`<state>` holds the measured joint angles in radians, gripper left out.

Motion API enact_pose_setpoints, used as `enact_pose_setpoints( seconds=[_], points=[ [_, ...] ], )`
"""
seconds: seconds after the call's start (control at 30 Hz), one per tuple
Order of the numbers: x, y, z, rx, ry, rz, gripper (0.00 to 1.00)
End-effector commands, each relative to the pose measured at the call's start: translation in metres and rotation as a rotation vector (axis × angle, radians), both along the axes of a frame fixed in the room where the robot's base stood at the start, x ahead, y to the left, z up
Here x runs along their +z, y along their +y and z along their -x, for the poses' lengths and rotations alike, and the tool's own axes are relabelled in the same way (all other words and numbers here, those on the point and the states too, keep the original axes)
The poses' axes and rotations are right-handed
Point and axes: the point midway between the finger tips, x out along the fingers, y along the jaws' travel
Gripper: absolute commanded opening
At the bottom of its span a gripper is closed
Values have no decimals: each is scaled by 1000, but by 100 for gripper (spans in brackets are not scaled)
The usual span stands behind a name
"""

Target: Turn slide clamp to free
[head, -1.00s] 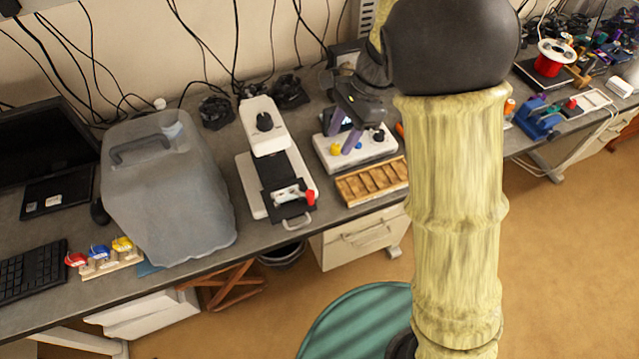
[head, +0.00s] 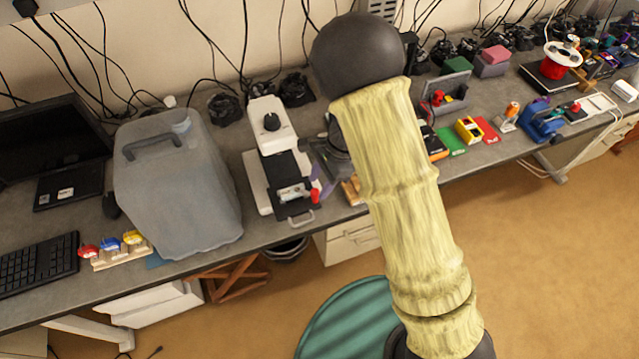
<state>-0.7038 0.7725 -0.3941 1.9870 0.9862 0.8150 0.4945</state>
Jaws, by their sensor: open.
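A white device (head: 268,125) with a black knob on top stands on the bench left of my arm. At its front is a black stage (head: 291,175) holding a pale slide-like piece (head: 292,193). A small red lever (head: 315,196) sits at the stage's right edge; I take it as the slide clamp. My gripper (head: 321,178) is open, its purple fingers just right of the stage and close to the red lever. I cannot tell whether they touch it. My arm and wrist hide part of the gripper.
A wooden rack (head: 350,190) is mostly hidden behind my arm. Colored blocks and a grey holder (head: 445,92) stand to the right. Black cables hang along the wall. Bench front edge is close to the device.

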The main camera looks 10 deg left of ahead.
Motion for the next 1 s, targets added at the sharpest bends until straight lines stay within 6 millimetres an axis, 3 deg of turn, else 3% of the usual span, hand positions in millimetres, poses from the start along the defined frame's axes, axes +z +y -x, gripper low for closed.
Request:
enact_pose_setpoints(
  seconds=[0.2, 0.47, 0.5, 0.7, 1.0],
  points=[
    [-19, 6, 5, -1, 1, 1, 43],
    [-20, 7, 5, -1, 0, 0, 43],
    [-20, 6, 5, -1, 0, 0, 41],
    [-20, 6, 4, -2, -1, -1, 2],
    [-20, 4, 3, -19, -2, 0, 0]
  ],
)
